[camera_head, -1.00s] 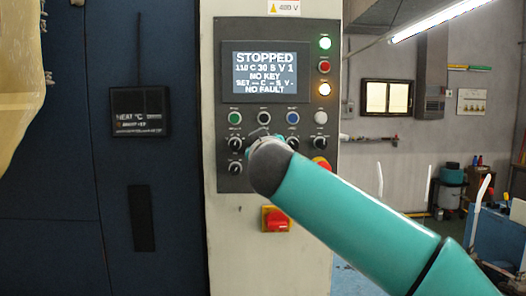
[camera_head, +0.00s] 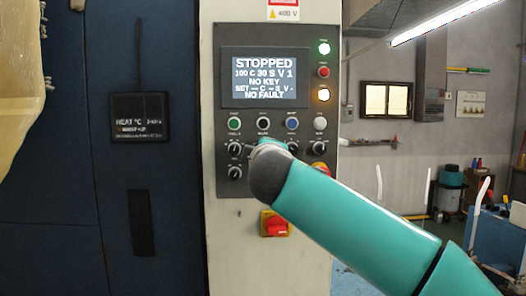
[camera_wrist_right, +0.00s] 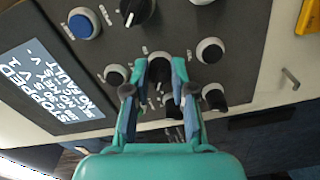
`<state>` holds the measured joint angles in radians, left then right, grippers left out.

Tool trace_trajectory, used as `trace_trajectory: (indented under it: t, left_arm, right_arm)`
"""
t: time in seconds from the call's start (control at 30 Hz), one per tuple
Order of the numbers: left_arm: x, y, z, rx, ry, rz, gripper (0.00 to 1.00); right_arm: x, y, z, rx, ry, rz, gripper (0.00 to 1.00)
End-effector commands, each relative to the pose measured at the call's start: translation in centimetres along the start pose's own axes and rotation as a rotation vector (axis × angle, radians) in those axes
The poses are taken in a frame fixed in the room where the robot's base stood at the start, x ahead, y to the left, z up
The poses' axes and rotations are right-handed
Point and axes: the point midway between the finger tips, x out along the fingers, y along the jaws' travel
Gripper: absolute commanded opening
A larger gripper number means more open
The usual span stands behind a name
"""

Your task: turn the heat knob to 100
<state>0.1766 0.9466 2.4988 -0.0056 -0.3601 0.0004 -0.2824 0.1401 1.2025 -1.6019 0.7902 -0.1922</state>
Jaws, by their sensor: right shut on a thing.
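The control panel (camera_head: 222,110) has a lit display (camera_head: 264,77) that reads STOPPED, 100 C 30 S V 1, NO KEY, NO FAULT. My right gripper (camera_wrist_right: 159,76) is shut on a black knob (camera_wrist_right: 159,67), with one finger on each side of it. This knob's label is not legible. In the head view my right arm covers this knob, and my right gripper (camera_head: 265,146) is mostly hidden behind the wrist. My left gripper is not in view.
Other black knobs sit close by, such as one at left (camera_head: 235,148) and one at right (camera_head: 319,148). Coloured buttons, including a blue one (camera_head: 292,124), run above. A red switch on yellow (camera_head: 275,224) is below. A heat readout (camera_head: 139,117) hangs on the dark cabinet.

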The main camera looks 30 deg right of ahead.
Motion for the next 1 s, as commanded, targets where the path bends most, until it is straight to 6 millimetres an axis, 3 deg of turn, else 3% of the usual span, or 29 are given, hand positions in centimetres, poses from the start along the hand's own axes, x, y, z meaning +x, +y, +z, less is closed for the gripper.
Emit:
trace_trajectory:
  t: [0.7, 0.73, 0.8, 0.87, 1.0]
  left_arm:
    - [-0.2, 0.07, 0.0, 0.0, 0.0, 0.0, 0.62]
    - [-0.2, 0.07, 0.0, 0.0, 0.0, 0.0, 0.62]
    - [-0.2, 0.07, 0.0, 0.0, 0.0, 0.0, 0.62]
    - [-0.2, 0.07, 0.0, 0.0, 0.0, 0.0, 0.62]
    - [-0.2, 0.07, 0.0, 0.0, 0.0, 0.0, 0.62]
  right_arm:
    - [0.03, -0.25, -0.27, -0.096, 0.006, -0.003, 0.0]
    - [0.03, -0.25, -0.27, -0.096, 0.006, -0.004, 0.28]
    - [0.03, -0.25, -0.26, -0.095, 0.005, -0.004, 0.4]
    - [0.02, -0.22, -0.23, -0.095, 0.005, -0.003, 0.5]
    - [0.01, -0.14, -0.16, -0.093, 0.003, -0.002, 0.5]
